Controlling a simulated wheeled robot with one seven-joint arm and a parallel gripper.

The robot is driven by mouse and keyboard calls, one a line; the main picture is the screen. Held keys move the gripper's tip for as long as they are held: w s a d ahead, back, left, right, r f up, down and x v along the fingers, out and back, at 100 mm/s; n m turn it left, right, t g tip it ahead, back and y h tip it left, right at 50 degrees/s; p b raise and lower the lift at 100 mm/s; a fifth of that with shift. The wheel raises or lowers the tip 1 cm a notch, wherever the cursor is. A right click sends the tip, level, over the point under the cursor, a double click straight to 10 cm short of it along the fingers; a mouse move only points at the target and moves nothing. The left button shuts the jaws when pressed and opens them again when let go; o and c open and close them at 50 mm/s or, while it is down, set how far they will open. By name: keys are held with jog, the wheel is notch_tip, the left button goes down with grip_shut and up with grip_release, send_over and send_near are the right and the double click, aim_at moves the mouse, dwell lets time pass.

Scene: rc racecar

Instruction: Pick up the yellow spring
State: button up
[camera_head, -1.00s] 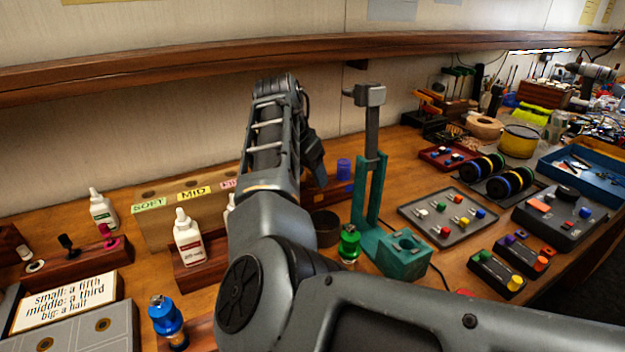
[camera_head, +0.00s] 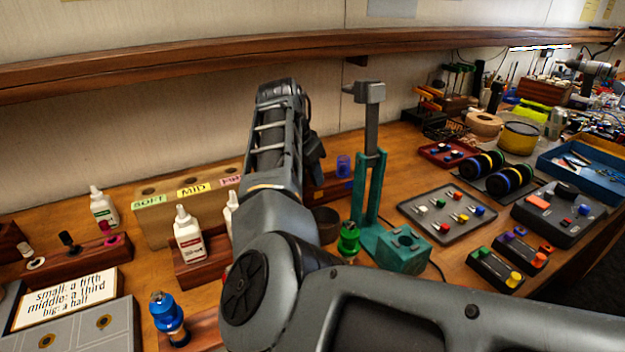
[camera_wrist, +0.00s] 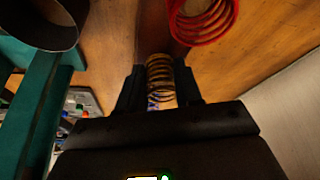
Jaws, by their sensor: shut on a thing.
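The yellow spring (camera_wrist: 160,77) is a thin golden coil in the middle of the wrist view. It sits between the two dark fingers of my gripper (camera_wrist: 160,88), which is shut on it. A brown wooden surface lies behind the spring; I cannot tell how far the spring is from it. In the head view my gripper and the yellow spring are hidden behind my arm.
In the wrist view a red spring (camera_wrist: 203,22) is close at the upper right and a dark round cup (camera_wrist: 42,22) at the upper left. The teal press stand (camera_head: 371,195) is right of my arm; white bottles (camera_head: 188,237) stand left.

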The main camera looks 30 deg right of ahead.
jog(key=shift+r, duration=0.1)
dwell(0.3)
notch_tip(320, 180, up, 9)
jog(key=b, duration=0.1)
notch_tip(320, 180, up, 6)
jog(key=p, duration=0.4)
send_over(310, 185)
jog(key=shift+w+d, duration=0.1)
jog(key=shift+w, duration=0.25)
jog(key=shift+f, duration=0.2)
